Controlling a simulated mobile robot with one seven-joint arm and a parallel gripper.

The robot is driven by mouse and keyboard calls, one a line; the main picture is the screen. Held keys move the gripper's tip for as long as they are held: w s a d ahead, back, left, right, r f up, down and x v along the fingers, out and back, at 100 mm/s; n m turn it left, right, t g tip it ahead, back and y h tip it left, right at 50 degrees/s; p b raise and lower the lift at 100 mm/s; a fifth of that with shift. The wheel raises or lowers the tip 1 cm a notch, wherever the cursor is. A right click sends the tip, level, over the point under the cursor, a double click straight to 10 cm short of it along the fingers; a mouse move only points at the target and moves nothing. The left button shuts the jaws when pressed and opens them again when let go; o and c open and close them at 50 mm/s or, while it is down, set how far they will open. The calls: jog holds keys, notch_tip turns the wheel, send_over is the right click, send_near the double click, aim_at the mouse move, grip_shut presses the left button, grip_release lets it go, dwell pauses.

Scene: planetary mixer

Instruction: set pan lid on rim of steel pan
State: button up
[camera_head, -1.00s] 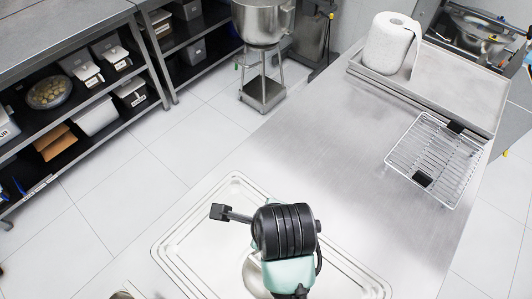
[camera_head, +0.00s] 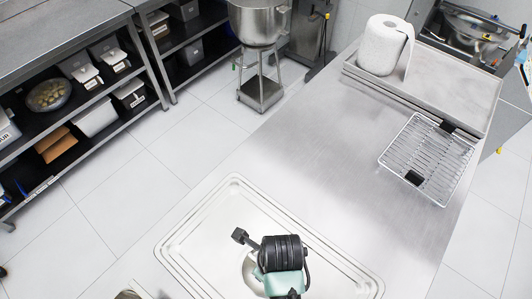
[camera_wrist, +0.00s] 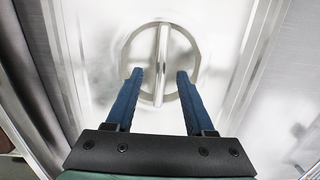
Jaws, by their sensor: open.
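The pan lid (camera_head: 215,225) is a rectangular steel sheet with a stepped rim, lying flat at the near end of the steel table. In the wrist view the lid (camera_wrist: 100,30) has a round recess with a straight bar handle (camera_wrist: 162,45) across it. My gripper (camera_wrist: 160,72) is open, its two blue fingers pointing at the recess, one on each side of the bar with gaps between. In the head view my wrist hides the fingers and most of the recess. I cannot identify the steel pan in either view.
A wire rack (camera_head: 428,160) lies at the table's right edge. A paper roll (camera_head: 383,45) stands in a shallow tray (camera_head: 440,85) at the far end. The middle of the table (camera_head: 320,150) is clear. Shelves (camera_head: 75,110) stand left across the floor.

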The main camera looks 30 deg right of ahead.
jog(key=shift+w+f, duration=0.15)
jog(key=shift+f, duration=0.85)
jog(key=shift+w+f, duration=0.1)
jog(key=shift+f, duration=0.85)
grip_shut()
jog(key=shift+r, duration=0.1)
